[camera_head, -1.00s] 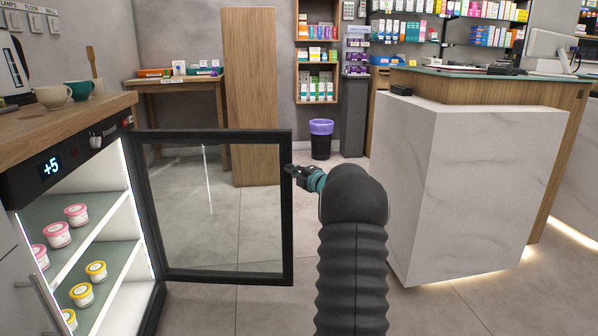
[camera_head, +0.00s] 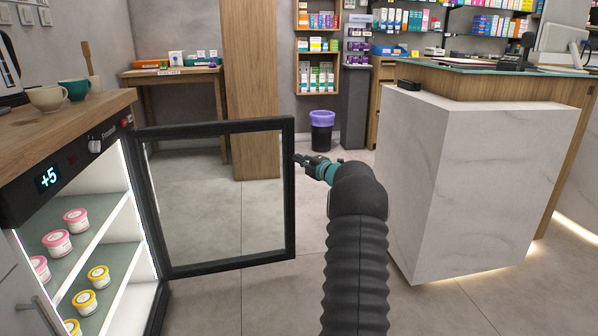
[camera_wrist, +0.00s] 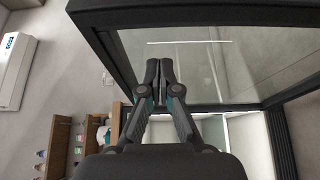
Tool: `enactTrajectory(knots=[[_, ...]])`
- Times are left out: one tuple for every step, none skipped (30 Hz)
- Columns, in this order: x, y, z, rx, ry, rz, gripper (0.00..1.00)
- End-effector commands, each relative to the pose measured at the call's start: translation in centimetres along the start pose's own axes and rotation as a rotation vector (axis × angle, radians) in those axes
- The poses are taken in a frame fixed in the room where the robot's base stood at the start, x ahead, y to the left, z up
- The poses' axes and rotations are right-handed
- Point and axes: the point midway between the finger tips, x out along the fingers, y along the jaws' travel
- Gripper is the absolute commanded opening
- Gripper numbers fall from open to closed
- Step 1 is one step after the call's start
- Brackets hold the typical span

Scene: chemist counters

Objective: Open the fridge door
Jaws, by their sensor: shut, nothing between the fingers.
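The fridge (camera_head: 42,206) stands at the left under the wooden counter, with a lit interior and a display reading +5. Its glass door (camera_head: 292,190), with a dark frame, stands wide open, swung out to the right of the lit shelves. My gripper (camera_head: 297,158) is just right of the door's free edge, pointing left; I cannot tell if it touches the frame. In the wrist view, the fingers of my gripper (camera_wrist: 159,68) are together with nothing between them, close to the door's dark frame (camera_wrist: 130,16).
Pink tubs (camera_head: 57,242) and yellow tubs (camera_head: 84,301) sit on the fridge shelves. A white marble counter (camera_head: 475,185) stands to the right of my arm. A purple-lined bin (camera_head: 321,132) stands at the back. The floor between door and counter is clear.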

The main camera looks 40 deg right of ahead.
Motion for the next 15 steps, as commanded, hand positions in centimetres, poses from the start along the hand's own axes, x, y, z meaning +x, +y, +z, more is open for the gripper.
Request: enactTrajectory(knots=[[-0.3,-0.2,-0.1,-0.001,-0.001,0.001,0.0],[-0.5,-0.3,-0.3,0.0,-0.001,0.0,0.0],[-0.8,-0.4,-0.5,-0.001,0.0,0.0,0.0],[-1.0,-0.4,-0.7,-0.001,0.0,0.001,0.0],[-1.3,-0.5,-1.0,-0.001,0.001,0.0,0.0],[-1.7,-0.5,-1.3,-0.001,0.002,0.001,0.0],[-2.0,-0.6,-1.6,-0.001,0.002,0.001,0.0],[-2.3,-0.6,-1.9,-0.001,0.003,0.001,0.0],[-3.3,-0.1,-1.2,0.0,0.0,0.0,0.0],[-4.0,0.0,-0.9,0.0,-0.001,-0.001,0.0],[-4.6,-0.1,-0.7,0.001,-0.001,-0.001,0.0],[-5.5,-0.1,-0.3,0.001,-0.001,-0.001,0.0],[-6.1,0.0,0.0,0.001,-0.003,-0.001,0.0],[-6.7,0.0,0.2,0.001,-0.003,-0.001,0.0],[-7.5,0.0,0.5,0.001,-0.003,0.0,0.0]])
